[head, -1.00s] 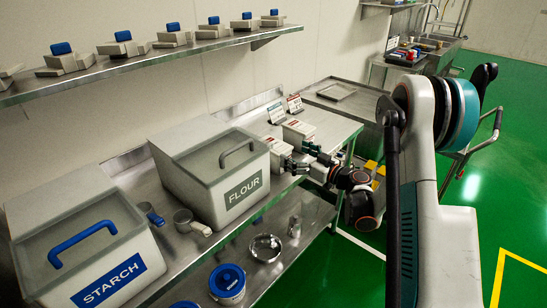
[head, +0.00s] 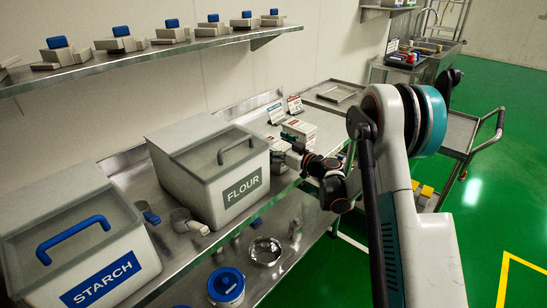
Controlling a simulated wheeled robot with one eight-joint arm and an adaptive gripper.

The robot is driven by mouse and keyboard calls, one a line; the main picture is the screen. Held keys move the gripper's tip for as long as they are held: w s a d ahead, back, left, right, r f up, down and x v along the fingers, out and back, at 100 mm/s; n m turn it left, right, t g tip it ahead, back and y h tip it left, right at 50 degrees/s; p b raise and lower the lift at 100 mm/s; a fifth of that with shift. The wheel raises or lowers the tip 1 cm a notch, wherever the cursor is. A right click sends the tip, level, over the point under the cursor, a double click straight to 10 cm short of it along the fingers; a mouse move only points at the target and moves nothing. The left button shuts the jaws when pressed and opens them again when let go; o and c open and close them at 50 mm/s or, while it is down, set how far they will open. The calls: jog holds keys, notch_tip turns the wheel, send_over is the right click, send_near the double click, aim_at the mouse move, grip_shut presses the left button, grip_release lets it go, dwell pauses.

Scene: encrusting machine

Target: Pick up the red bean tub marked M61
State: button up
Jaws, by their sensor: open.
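Two pale, box-shaped tubs with reddish label marks stand on the steel table beyond the flour bin. One tub (head: 299,130) is behind; the other (head: 279,148) is nearer, partly covered by my gripper. The marking M61 is too small to read, so I cannot tell which tub bears it. My gripper (head: 296,152) is at the right side of the nearer tub, pointing towards it. It is open; its fingertips are small and partly hidden, and I cannot tell whether they touch the tub.
Two small sign cards (head: 294,105) stand behind the tubs. The flour bin (head: 192,182) is close on the left, the starch bin (head: 125,275) farther left. A lower shelf holds a steel bowl (head: 265,251) and a blue-lidded tub (head: 226,286). A cart (head: 463,130) stands right.

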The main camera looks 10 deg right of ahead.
jog(key=shift+r, duration=0.1)
jog(key=c, duration=2)
